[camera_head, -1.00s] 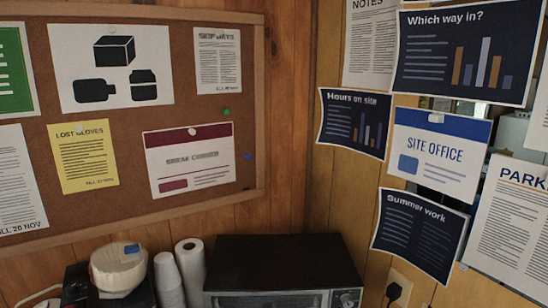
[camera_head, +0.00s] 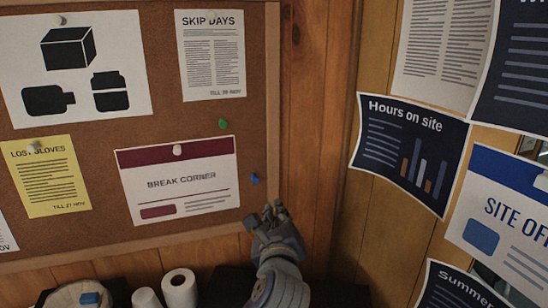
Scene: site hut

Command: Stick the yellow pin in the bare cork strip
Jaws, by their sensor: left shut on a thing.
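The cork board (camera_head: 160,122) hangs on the wall at the left. A bare strip of cork (camera_head: 256,110) runs down its right side, between the papers and the wooden frame. A blue pin (camera_head: 255,179) is in the lower part of that strip, and a green pin (camera_head: 223,124) is in the cork above the Break Corner notice. My left gripper (camera_head: 266,216) is in front of the board's lower right corner, just below the blue pin, fingers pointing up. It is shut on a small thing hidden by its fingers. No yellow pin shows clearly. My right gripper is out of view.
The Break Corner notice (camera_head: 180,182), the Skip Days sheet (camera_head: 212,60) and the yellow Lost Gloves sheet (camera_head: 45,175) cover much of the cork. Posters such as Hours on site (camera_head: 410,150) hang on the right wall. A paper roll (camera_head: 179,288) and cups stand below.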

